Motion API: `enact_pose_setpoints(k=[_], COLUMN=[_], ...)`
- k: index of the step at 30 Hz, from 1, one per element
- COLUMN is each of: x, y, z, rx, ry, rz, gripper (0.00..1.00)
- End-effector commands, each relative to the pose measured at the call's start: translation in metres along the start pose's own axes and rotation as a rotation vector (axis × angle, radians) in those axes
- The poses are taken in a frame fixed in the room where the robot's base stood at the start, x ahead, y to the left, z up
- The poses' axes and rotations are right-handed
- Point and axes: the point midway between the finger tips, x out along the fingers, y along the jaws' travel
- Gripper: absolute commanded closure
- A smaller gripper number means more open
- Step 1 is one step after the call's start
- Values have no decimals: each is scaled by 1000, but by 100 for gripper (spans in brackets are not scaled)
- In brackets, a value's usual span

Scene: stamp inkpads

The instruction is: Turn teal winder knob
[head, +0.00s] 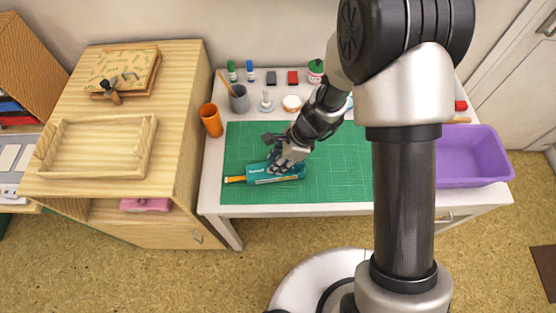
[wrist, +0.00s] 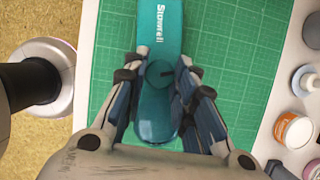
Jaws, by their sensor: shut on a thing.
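A teal device (head: 258,173) marked with white lettering lies on the green cutting mat (head: 335,150), with a yellow strip at its left end in the head view. The device also shows in the wrist view (wrist: 160,30), running from the top edge to between my fingers. Its round teal winder knob (wrist: 160,73), with a dark mark on it, sits between my fingers. In the head view my gripper (head: 284,166) covers the knob. My gripper (wrist: 160,85) is shut on the knob, one finger on each side, pointing down at the device.
Small bottles, pads and jars line the table's back. A purple bin (head: 475,157) is at the right. A wooden cabinet with a tray (head: 97,147) stands left. The mat's right part is clear.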

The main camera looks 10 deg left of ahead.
Motion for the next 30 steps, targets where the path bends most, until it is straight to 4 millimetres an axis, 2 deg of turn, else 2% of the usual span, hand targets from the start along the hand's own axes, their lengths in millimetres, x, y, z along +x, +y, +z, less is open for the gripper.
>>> enact_pose_setpoints(k=[8,22,30], x=[-2,-1,0], y=[-1,-3,-4], z=[1,1,1], rx=[-75,-367,-470], ry=[0,0,0], rz=[32,153,194], gripper=[99,99,99])
